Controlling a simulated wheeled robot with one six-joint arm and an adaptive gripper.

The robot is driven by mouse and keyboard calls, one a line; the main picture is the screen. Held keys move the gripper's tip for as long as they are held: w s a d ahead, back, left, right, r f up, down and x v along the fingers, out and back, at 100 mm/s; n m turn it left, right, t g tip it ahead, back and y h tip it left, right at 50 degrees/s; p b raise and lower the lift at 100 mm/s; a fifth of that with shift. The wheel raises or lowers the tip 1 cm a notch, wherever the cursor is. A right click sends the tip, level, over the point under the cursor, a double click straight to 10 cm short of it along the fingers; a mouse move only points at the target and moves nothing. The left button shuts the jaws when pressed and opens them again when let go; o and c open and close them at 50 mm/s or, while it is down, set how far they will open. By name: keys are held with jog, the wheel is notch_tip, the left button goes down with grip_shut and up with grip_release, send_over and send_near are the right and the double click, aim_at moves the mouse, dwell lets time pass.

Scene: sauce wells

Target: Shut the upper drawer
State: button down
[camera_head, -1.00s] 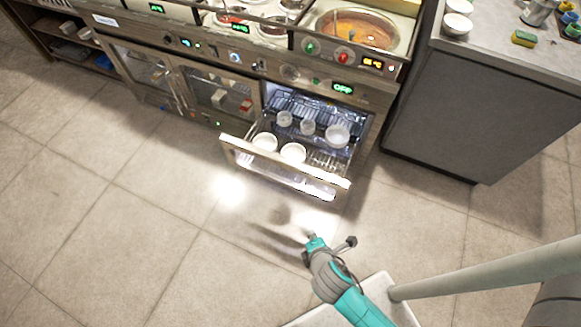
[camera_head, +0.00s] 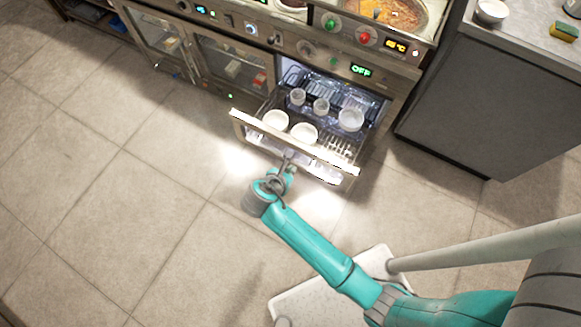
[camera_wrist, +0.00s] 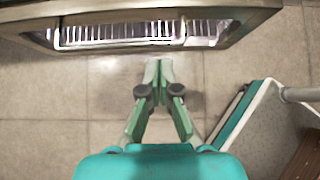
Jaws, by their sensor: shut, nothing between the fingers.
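The upper drawer (camera_head: 240,118) is pulled out of the lit cabinet below the counter, and its rack holds several white bowls and cups. Its front panel also shows across the top of the wrist view (camera_wrist: 225,35). My gripper (camera_head: 289,156) is shut and empty, at the outer side of the drawer front, near its middle. In the wrist view my fingertips (camera_wrist: 158,63) are together just below the front's edge. I cannot tell whether they touch it.
The counter with control panels (camera_head: 300,45) and a soup well (camera_head: 390,10) stands above the drawer. Closed glass doors (camera_head: 210,75) are at its left. A grey cabinet (camera_head: 485,100) stands to the right.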

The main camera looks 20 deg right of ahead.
aim_at(306, 153)
jog(key=x, duration=0.5)
jog(key=d+r+x, duration=0.1)
jog(key=x, duration=0.2)
jog(key=shift+w+d+f, duration=0.1)
jog(key=shift+w+d, duration=0.05)
jog(key=shift+w, duration=0.25)
jog(key=shift+w+d, duration=0.6)
jog(key=shift+d, duration=0.15)
